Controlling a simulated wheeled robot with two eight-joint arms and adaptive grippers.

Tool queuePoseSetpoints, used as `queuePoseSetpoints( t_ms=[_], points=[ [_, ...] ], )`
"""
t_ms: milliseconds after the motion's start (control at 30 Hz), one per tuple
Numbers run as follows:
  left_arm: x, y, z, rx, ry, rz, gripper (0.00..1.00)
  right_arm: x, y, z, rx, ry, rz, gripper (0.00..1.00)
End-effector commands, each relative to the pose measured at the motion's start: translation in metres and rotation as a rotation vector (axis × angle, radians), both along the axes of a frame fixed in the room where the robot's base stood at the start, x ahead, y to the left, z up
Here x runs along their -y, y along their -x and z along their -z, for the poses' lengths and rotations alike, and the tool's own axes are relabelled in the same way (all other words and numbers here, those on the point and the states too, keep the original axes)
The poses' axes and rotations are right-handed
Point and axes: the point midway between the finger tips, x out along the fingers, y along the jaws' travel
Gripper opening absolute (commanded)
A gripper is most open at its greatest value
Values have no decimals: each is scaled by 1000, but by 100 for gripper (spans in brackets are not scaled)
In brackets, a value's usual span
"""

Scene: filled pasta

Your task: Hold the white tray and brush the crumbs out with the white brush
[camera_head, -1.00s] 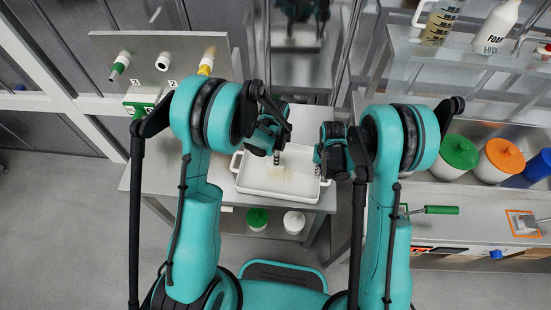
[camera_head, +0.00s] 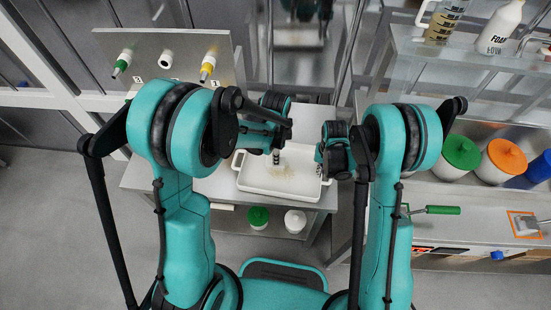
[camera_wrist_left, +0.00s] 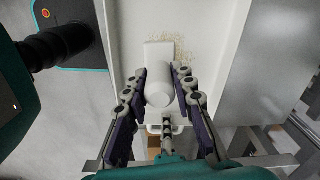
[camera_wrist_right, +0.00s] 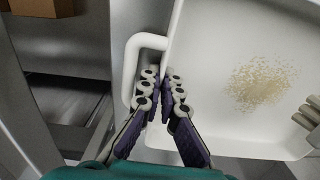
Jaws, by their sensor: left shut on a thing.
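The white tray (camera_head: 255,186) lies on a grey table, with tan crumbs (camera_head: 282,173) spread on its floor. The crumbs also show in the right wrist view (camera_wrist_right: 262,84). My left gripper (camera_wrist_left: 160,92) is shut on the white brush (camera_wrist_left: 158,52), with its thick round handle between the fingers. The brush head points toward the crumbs; I cannot tell whether it touches the tray floor. In the head view my left gripper (camera_head: 277,158) is above the tray's far part. My right gripper (camera_wrist_right: 163,90) is shut on the tray's side wall beside the loop handle (camera_wrist_right: 134,70).
A panel with several nozzles (camera_head: 165,58) stands at the back left. A shelf with bottles (camera_head: 500,27) and lidded tubs (camera_head: 460,152) is on the right. Two small containers (camera_head: 258,217) sit below the table's front edge. A green-handled roller (camera_head: 440,210) lies on the right counter.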

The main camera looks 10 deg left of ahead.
Motion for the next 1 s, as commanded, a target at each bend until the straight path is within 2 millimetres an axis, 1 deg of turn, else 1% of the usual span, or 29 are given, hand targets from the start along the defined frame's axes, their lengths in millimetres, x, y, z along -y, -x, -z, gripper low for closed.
queuePoseSetpoints(
  t_ms=[100, 267, 767, 800, 867, 900, 1000],
  points=[
    [0, 0, -11, 0, 0, 0, 0, 0, 0, 0, 0, 0, 0, 0],
    [0, 0, -21, 0, 0, 0, 0, 0, 0, 0, 0, 0, 0, 0],
    [0, 0, -22, 0, 0, 0, 0, 0, 0, 0, 0, 0, 0, 0],
    [0, 0, -22, 0, 0, 0, 0, 0, 0, 0, 0, 0, 0, 11],
    [0, 0, -22, 0, 0, 0, 0, 0, 0, 0, 0, 0, 0, 26],
    [0, 0, -22, 0, 0, 0, 0, 0, 0, 0, 0, 0, 0, 29],
    [0, 0, -22, 0, 0, 0, 0, 0, 0, 0, 0, 0, 0, 29]
  ],
)
